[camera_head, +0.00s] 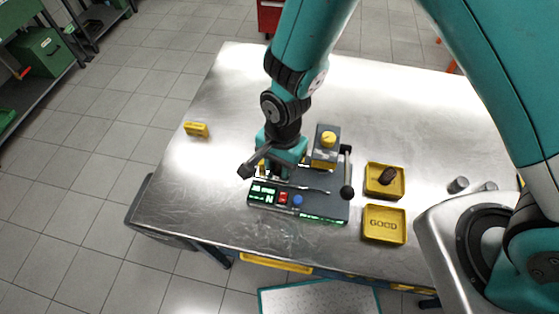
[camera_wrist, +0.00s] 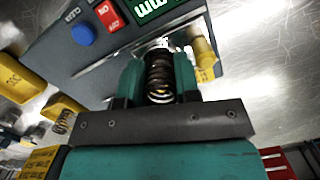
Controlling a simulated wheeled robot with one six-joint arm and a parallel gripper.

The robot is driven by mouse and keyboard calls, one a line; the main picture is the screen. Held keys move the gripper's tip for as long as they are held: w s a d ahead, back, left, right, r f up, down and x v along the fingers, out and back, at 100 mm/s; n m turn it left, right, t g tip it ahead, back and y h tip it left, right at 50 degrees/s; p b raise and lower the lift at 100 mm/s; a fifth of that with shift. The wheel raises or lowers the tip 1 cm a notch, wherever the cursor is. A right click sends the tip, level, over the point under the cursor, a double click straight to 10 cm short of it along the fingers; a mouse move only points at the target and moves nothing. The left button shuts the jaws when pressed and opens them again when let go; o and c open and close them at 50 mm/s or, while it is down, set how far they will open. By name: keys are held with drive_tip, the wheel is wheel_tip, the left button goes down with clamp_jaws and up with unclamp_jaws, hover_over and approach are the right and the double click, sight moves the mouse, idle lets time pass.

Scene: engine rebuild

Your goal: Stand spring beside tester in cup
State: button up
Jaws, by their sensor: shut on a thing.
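My gripper (camera_head: 277,172) is low over the left part of the grey spring tester (camera_head: 322,208). In the wrist view the teal fingers (camera_wrist: 160,66) are shut on a dark coil spring (camera_wrist: 159,82), one on each side. The spring's far end is near a pale metal part by the tester's edge; I cannot tell whether they touch. A yellow cylindrical piece (camera_wrist: 205,57) with a label stands just right of the fingers. No cup can be made out clearly; the spring is hidden in the head view.
The tester has a lever with a black ball (camera_head: 347,192) and a yellow-knobbed column (camera_head: 327,142). Right of it are a yellow tray (camera_head: 399,190) with a dark object and a GOOD tray (camera_head: 385,237). A yellow block (camera_head: 196,129) lies left; bare tabletop (camera_head: 225,100) surrounds it.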

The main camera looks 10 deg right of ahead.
drive_tip(key=shift+f, duration=0.15)
drive_tip(key=o, duration=1)
drive_tip(key=shift+s+d+f, duration=0.1)
drive_tip(key=shift+c, duration=0.2)
drive_tip(key=r+b, duration=0.1)
drive_tip(key=r, duration=0.5)
drive_tip(key=w+r, duration=0.1)
drive_tip(key=r, duration=0.5)
drive_tip(key=w+d+r+b, duration=0.1)
drive_tip(key=r, duration=0.4)
drive_tip(key=shift+r+b, duration=0.35)
drive_tip(key=shift+r, duration=0.05)
drive_tip(key=s+d+r+n+y, duration=0.1)
drive_tip(key=s+d+r+n, duration=0.1)
drive_tip(key=s+d+n, duration=0.1)
drive_tip(key=s+d+r+n+y+b, duration=0.1)
drive_tip(key=s+d+r+n, duration=0.2)
drive_tip(key=s+n, duration=0.2)
drive_tip(key=s+d+r+n+t+y+b, duration=0.1)
drive_tip(key=s+d+r+n, duration=0.1)
drive_tip(key=n, duration=0.4)
drive_tip(key=shift+s+d+r+n, duration=0.15)
drive_tip(key=shift+s+d+r, duration=0.1)
drive_tip(key=shift+s, duration=0.25)
drive_tip(key=shift+s+d+r+n, duration=0.15)
drive_tip(key=shift+s+d, duration=0.05)
drive_tip(key=shift+s, duration=0.25)
